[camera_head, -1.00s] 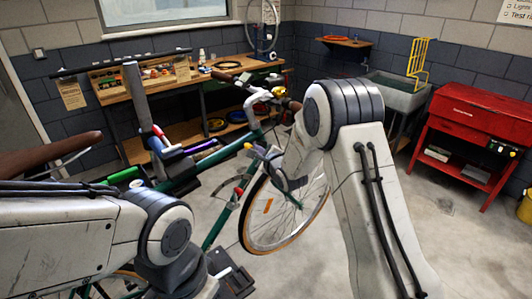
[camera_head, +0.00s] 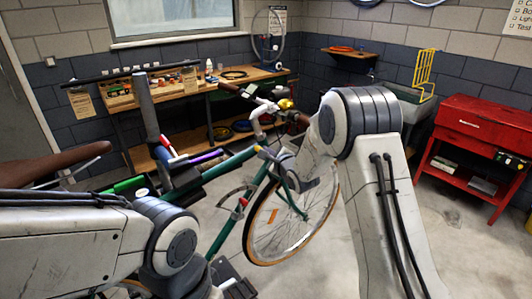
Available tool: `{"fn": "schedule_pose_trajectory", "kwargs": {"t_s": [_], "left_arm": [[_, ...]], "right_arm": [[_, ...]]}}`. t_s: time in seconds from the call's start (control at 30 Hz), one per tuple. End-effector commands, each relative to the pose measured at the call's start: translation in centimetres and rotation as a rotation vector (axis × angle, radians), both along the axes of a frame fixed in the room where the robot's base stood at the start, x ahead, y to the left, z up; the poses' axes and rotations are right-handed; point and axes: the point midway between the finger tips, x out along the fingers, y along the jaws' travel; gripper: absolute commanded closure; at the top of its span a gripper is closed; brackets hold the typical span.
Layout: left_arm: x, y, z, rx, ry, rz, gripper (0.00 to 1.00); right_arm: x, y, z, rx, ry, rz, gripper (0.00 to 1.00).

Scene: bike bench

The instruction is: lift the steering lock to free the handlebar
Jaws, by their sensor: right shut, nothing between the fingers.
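The steering lock cannot be made out clearly near the head tube. My left arm enters at lower left, and its gripper is not seen.
The front wheel (camera_head: 292,225) stands below my right forearm. A wooden workbench (camera_head: 268,76) lies behind the bicycle. A red tool cabinet (camera_head: 478,122) and a grey sink (camera_head: 412,95) are at the right. The floor at right is clear.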

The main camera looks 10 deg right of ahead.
Motion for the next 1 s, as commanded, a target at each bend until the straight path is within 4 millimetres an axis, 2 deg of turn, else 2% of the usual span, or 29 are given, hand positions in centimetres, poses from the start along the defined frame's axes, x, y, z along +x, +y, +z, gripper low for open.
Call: {"fn": "schedule_pose_trajectory", "kwargs": {"t_s": [0.67,0.77,0.93,1.0], "left_arm": [[0.0,0.0,-0.2,0.0,0.0,0.0,0.5],[0.0,0.0,-1.0,0.0,0.0,0.0,0.5],[0.0,0.0,-3.6,0.0,0.0,0.0,0.5],[0.0,0.0,-3.4,0.001,0.001,0.0,0.5]], "right_arm": [[0.0,-0.1,-0.3,0.0,0.002,0.001,1.0],[0.1,0.0,-1.5,0.0,0.004,0.003,1.0],[0.4,0.3,-5.3,0.0,0.006,0.01,1.0],[-1.2,-0.7,-3.4,0.0,-0.001,0.007,1.0]]}}
